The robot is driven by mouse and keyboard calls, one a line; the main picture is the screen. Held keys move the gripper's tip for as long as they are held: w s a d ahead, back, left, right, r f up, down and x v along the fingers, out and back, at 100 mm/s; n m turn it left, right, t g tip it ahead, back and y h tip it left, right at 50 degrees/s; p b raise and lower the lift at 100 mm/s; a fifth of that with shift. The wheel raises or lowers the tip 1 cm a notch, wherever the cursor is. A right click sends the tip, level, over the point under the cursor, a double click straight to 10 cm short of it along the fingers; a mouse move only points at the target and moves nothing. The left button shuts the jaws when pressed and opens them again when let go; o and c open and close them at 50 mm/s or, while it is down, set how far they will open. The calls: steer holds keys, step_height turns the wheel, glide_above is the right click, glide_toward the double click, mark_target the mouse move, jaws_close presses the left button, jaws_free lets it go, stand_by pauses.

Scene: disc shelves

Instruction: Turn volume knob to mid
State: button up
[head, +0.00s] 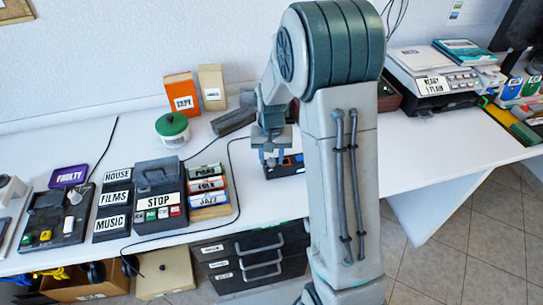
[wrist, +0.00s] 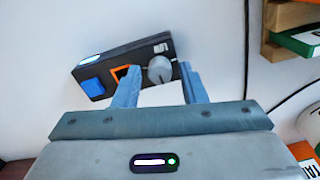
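The volume knob (wrist: 160,69) is a grey round dial with a pale mark, near the right end of a black box (wrist: 110,70) in the wrist view. The box also has a blue button (wrist: 92,86) and an orange-edged square (wrist: 122,73). My gripper (wrist: 159,74) is open, with one finger to each side of the knob. I cannot tell whether either finger touches it. In the head view the box (head: 292,168) lies on the white table below my gripper (head: 271,160), partly hidden by my arm; the knob cannot be made out there.
A rack of labelled cases (head: 208,192) and a grey STOP player (head: 158,190) stand left of the box. A green-lidded pot (head: 173,130) and a dark grey object (head: 233,121) lie behind. A printer (head: 433,78) stands at the right. A black cable crosses the table.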

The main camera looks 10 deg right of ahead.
mark_target(271, 160)
steer(key=shift+r, duration=0.15)
step_height(271, 160, up, 14)
steer(key=p, duration=0.1)
steer(key=shift+f, duration=0.2)
stand_by(0.6)
steer(key=s+r+n+t+p, duration=0.1)
steer(key=s+r, duration=0.3)
steer(key=s, duration=0.6)
steer(key=s+r+n+t+p, duration=0.1)
steer(key=s+r+p, duration=0.2)
steer(key=s, duration=0.8)
steer(key=shift+d+r+t+p, duration=0.15)
steer(key=shift+r+t+p, duration=0.25)
steer(key=shift+p, duration=0.3)
steer(key=shift+c, duration=1)
steer(key=shift+d, duration=0.15)
